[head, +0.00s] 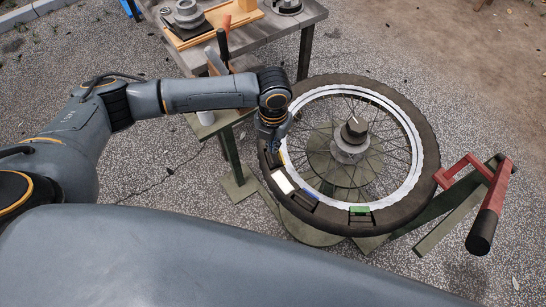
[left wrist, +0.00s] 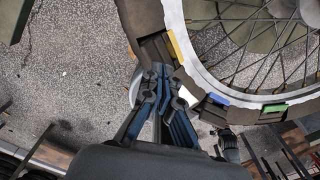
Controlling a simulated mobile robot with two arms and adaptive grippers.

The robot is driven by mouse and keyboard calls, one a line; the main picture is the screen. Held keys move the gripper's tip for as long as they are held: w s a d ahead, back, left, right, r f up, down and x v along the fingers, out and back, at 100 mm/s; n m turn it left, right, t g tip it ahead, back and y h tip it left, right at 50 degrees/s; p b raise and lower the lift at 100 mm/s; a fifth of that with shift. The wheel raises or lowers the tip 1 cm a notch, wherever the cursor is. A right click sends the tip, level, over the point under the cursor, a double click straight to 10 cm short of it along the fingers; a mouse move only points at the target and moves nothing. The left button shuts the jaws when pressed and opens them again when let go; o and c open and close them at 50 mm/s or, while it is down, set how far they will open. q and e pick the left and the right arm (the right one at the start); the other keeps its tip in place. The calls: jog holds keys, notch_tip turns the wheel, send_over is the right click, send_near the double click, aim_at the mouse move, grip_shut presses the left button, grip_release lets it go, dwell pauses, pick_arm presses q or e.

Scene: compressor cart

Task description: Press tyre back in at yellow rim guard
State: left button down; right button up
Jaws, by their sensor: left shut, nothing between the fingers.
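The wheel's black tyre (head: 412,203) sits around a silver rim (head: 410,170) on a round green stand. The yellow rim guard (head: 281,158) is on the rim's left side, partly hidden by my left gripper in the head view. It shows clearly in the left wrist view (left wrist: 175,47). A blue guard (head: 305,199) and a green guard (head: 360,210) sit further along the near rim. My left gripper (head: 273,143) is shut and empty, its fingertips (left wrist: 161,76) at the tyre beside the yellow guard. Whether they touch the tyre cannot be told.
A white block-like thing (head: 283,182) shows at the tyre's near-left edge. A red lever with a black grip (head: 485,222) rises at the right. A grey workbench (head: 262,35) with parts and tools stands behind. Gravel ground lies open at the left.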

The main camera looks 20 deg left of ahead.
pick_arm(q)
jog(key=shift+f, duration=0.15)
jog(key=shift+f, duration=0.5)
jog(key=shift+s+a, duration=0.1)
jog(key=shift+s, duration=0.05)
jog(key=shift+s+a+f+p, duration=0.4)
jog(key=shift+a+f+p, duration=0.2)
jog(key=shift+f+p, duration=0.2)
dwell(1.1)
jog(key=shift+s+a+f+p, duration=0.15)
jog(key=shift+a+f+p, duration=0.1)
jog(key=shift+f, duration=0.25)
jog(key=shift+s+a+f+p, duration=0.1)
jog(key=shift+f+p, duration=0.1)
jog(key=shift+f, duration=0.3)
dwell(1.4)
notch_tip(320, 180, up, 8)
jog(key=p, duration=0.7)
jog(key=shift+p, duration=0.4)
jog(key=shift+d, duration=0.1)
